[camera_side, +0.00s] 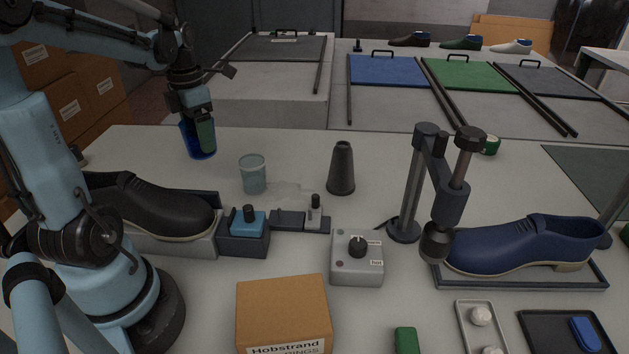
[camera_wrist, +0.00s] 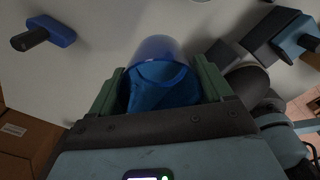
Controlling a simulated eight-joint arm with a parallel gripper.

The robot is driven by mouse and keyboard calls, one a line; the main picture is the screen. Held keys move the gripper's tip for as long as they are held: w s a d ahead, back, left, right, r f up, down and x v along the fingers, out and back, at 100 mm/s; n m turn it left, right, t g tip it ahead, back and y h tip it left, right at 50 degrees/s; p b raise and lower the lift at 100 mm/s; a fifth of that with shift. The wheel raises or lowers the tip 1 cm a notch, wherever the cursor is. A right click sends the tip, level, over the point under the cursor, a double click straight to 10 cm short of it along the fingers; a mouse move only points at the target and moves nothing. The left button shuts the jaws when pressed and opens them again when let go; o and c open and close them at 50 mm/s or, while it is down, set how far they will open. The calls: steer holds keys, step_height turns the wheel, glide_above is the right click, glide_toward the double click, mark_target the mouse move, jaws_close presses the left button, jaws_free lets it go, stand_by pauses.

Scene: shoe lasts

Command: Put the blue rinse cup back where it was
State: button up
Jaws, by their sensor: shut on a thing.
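The blue rinse cup (camera_side: 203,146) is at the far left of the table in the side view, upright or nearly so. My gripper (camera_side: 198,128) comes down on it from above and is shut on it, with a green finger against its wall. In the wrist view the blue cup (camera_wrist: 160,52) sits between the two green fingers of my gripper (camera_wrist: 158,88). Its lower part is hidden by the gripper body there. I cannot tell whether its base touches the table.
A translucent grey-blue cup (camera_side: 252,174) stands to its right, with a faint patch (camera_side: 287,191) on the table beside it. A dark cone (camera_side: 341,168) stands further right. A black shoe (camera_side: 150,206) and a blue-topped block (camera_side: 244,228) are nearer the front.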

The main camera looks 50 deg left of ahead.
steer(key=s+a+f, duration=0.1)
steer(key=a+f, duration=0.1)
steer(key=a, duration=0.1)
steer(key=s+a+f, duration=0.2)
steer(key=a, duration=0.1)
steer(key=s+a+f, duration=0.1)
steer(key=a+f, duration=0.1)
steer(key=a, duration=0.1)
steer(key=shift+s, duration=0.2)
steer(key=shift+f, duration=2)
steer(key=o, duration=1.1)
steer(key=shift+f, duration=0.15)
